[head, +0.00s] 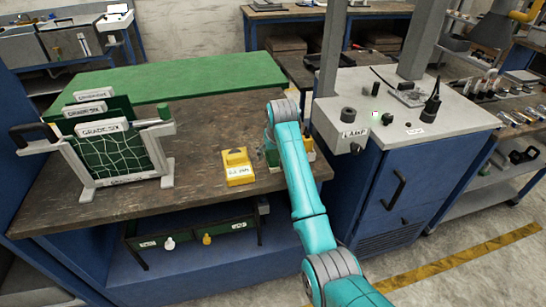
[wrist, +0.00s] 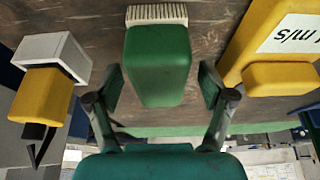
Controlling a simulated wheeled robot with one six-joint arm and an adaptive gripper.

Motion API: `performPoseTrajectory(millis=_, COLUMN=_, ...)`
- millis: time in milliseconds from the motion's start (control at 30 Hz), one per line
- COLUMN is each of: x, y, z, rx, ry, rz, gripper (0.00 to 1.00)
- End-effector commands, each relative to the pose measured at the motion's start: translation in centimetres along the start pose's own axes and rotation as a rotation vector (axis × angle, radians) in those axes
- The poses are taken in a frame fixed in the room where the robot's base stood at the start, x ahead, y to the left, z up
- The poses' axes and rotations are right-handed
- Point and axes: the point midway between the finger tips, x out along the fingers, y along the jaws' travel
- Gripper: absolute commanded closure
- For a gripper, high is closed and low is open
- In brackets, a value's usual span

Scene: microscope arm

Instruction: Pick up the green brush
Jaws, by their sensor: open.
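The green brush (wrist: 160,65) is in the middle of the wrist view, a green block with pale bristles at the top edge of the picture. My gripper (wrist: 160,88) is open, with one dark finger on each side of the brush. Small gaps seem to show between the fingers and the brush; contact cannot be made out. In the head view, a small part of a green thing, likely the brush (head: 271,157), shows beside my teal arm on the wooden bench. The arm hides most of my gripper there.
A yellow labelled device (head: 239,170) stands close on the left of the brush in the head view. A yellow and white item (head: 308,147) is close on the right. A rack with green panels (head: 112,150) stands farther left, and a grey-topped blue cabinet (head: 440,118) is to the right.

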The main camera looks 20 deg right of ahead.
Motion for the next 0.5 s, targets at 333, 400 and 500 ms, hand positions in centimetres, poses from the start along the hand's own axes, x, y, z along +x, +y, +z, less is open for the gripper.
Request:
performPoseTrajectory(millis=333, x=1.9, y=0.1, z=0.0, rx=0.000, ry=0.001, rz=0.000, gripper=0.19)
performPoseTrajectory(millis=400, x=1.9, y=0.1, z=0.0, rx=0.000, ry=0.000, rz=0.000, gripper=0.19)
performPoseTrajectory(millis=500, x=1.9, y=0.1, z=0.0, rx=0.000, ry=0.000, rz=0.000, gripper=0.36)
